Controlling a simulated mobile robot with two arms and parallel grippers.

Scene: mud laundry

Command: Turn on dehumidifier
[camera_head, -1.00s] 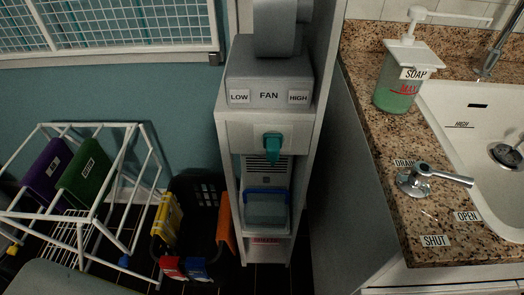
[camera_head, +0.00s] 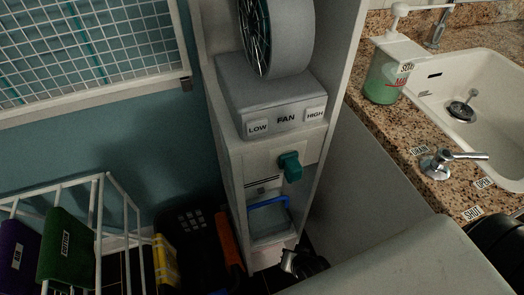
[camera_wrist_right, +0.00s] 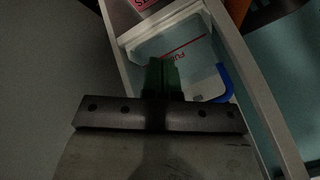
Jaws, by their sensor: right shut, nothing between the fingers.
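The teal switch knob (camera_head: 290,166) sits on the white front panel of the dehumidifier (camera_head: 262,172), below the fan box. A bucket (camera_head: 269,220) with a blue handle (camera_head: 268,200) is in the opening under the knob. My right gripper (camera_head: 303,262) is low at the right side of the cabinet front, below the knob and apart from it. In the right wrist view, my right gripper (camera_wrist_right: 160,75) is shut and empty, pointing toward the bucket (camera_wrist_right: 178,50) with its blue handle (camera_wrist_right: 224,84). My left gripper is not in view.
The fan box (camera_head: 280,105) with LOW and HIGH labels is above the dehumidifier. A granite counter with soap pump (camera_head: 387,75), drain lever (camera_head: 445,162) and sink (camera_head: 480,85) is at right.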

